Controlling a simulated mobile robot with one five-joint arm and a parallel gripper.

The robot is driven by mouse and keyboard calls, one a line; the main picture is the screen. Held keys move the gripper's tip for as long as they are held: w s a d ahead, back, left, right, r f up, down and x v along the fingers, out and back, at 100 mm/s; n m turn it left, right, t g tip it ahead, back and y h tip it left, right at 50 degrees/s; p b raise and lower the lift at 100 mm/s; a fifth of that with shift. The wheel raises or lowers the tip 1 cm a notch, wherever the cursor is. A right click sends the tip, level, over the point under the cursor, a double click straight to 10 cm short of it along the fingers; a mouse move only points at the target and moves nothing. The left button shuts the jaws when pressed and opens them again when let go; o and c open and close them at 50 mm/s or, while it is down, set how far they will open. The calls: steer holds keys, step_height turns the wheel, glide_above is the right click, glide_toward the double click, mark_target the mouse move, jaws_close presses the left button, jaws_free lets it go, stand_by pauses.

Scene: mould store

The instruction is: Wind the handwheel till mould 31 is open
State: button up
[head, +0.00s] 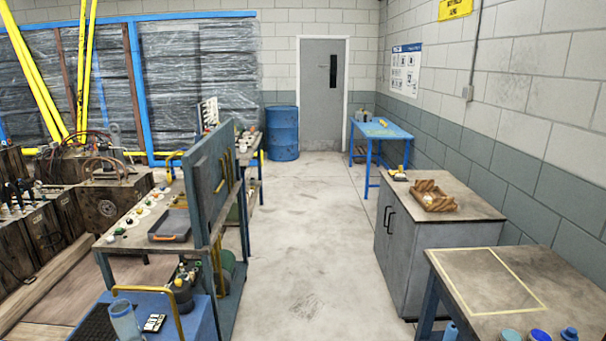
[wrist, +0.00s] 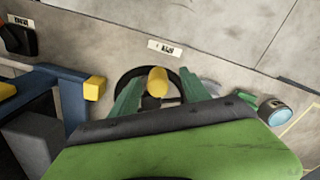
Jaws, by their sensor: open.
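In the wrist view, a dark round handwheel (wrist: 121,80) lies against a grey panel, with a yellow knob (wrist: 157,80) standing out from it. A small label above it is too blurred to read. My gripper (wrist: 160,92) is open, its two green fingers either side of the knob. I see gaps beside the knob; how deep it sits between the fingers I cannot tell. The green gripper body hides the wheel's lower part. In the head view, brown mould blocks (head: 105,208) stand at the left; which is mould 31 I cannot tell. My gripper is not in that view.
In the wrist view, a blue frame with yellow ends (wrist: 72,100) is left, a black switch (wrist: 17,38) upper left, and a round lamp-like fitting (wrist: 275,112) right. In the head view, a cluttered bench (head: 125,235) and a grey cabinet (head: 400,240) flank a clear aisle.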

step_height(320, 180, up, 9)
steer(key=p, duration=0.7)
steer(key=shift+f+p, duration=0.2)
steer(key=shift+p, duration=0.2)
steer(key=shift+f, duration=0.1)
steer(key=shift+w+a, duration=0.1)
steer(key=shift+w, duration=0.05)
steer(key=w+a+n, duration=0.6)
steer(key=w+a, duration=1.3)
steer(key=a, duration=0.2)
steer(key=w+a+n, duration=0.1)
steer(key=a+n, duration=0.2)
steer(key=a, duration=1.2)
steer(key=w+a+n, duration=0.2)
steer(key=a+n, duration=0.1)
steer(key=a, duration=1.1)
steer(key=shift+w+a, duration=0.3)
steer(key=shift+a, duration=0.05)
